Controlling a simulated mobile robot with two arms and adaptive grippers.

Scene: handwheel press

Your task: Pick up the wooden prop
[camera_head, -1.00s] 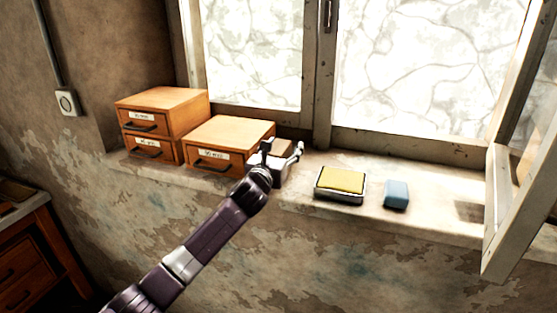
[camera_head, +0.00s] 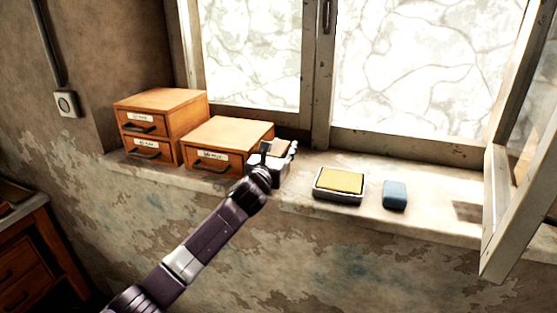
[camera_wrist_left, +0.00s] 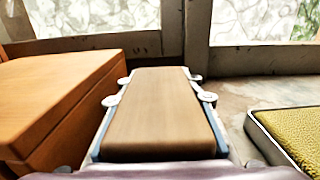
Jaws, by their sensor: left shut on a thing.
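The wooden prop is a plain brown block (camera_wrist_left: 158,110) that fills the middle of the left wrist view, between the two fingers. In the head view the prop (camera_head: 279,147) shows as a small brown patch at the end of my left arm. My left gripper (camera_head: 277,158) is shut on it, at the sill beside the right end of the low drawer box. Its fingers (camera_wrist_left: 158,90) lie along both sides of the block in the wrist view. I cannot tell whether the prop touches the sill. My right gripper is not in view.
A low orange drawer box (camera_head: 229,134) stands just left of the gripper, with a two-drawer box (camera_head: 160,112) further left. A tray with a yellow pad (camera_head: 341,180) and a blue block (camera_head: 395,195) lie to the right. An open window sash (camera_head: 510,215) stands at the far right.

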